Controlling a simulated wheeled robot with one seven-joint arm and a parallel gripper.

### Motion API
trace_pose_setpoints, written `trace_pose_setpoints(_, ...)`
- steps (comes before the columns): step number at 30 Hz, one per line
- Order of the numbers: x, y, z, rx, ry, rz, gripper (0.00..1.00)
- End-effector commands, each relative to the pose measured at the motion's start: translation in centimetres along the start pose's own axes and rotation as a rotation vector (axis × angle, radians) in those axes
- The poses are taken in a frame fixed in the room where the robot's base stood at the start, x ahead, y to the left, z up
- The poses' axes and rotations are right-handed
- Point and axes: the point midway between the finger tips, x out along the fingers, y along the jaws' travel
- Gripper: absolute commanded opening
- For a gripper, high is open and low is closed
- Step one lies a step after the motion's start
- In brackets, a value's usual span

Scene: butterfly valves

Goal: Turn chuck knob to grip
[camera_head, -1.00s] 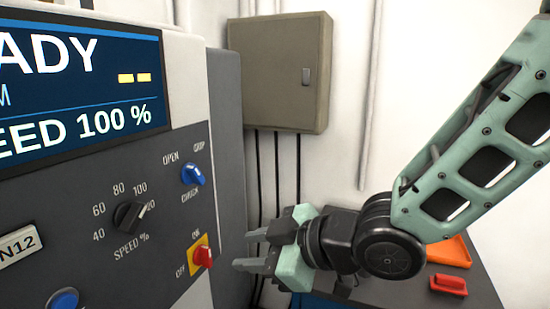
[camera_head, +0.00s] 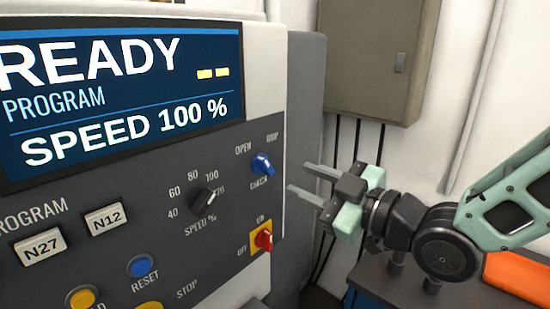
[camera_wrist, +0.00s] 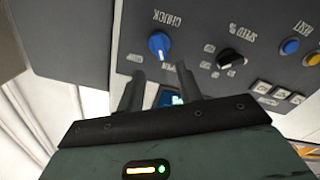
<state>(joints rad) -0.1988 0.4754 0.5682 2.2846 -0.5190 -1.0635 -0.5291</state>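The chuck knob (camera_head: 262,164) is a small blue knob on the dark machine panel, with OPEN at its upper left, GRIP at its upper right and CHUCK below. In the wrist view the blue knob (camera_wrist: 159,45) lies just beyond the fingertips, near the line between them. I cannot tell which label its pointer faces. My gripper (camera_head: 298,178) is open and empty, to the right of the knob. Its two fingers point at the panel and are apart from the knob. The fingers also show in the wrist view (camera_wrist: 160,72).
A red on/off switch (camera_head: 264,240) on a yellow plate sits below the knob. The black speed knob (camera_head: 204,200) is at its left. A screen (camera_head: 120,90) reads READY, SPEED 100 %. A grey wall box (camera_head: 370,60) hangs behind. An orange tray (camera_head: 515,275) is at lower right.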

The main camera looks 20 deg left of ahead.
Motion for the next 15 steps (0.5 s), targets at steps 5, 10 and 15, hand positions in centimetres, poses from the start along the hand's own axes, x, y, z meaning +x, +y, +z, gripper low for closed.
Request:
trace_pose_setpoints(5,3.7,0.2,-0.4,0.003,0.001,-0.001,0.35)
trace_pose_setpoints(10,6.4,0.1,-0.3,0.002,0.001,-0.001,0.35)
trace_pose_setpoints(15,7.8,0.0,-0.1,0.001,-0.001,-0.001,0.35)
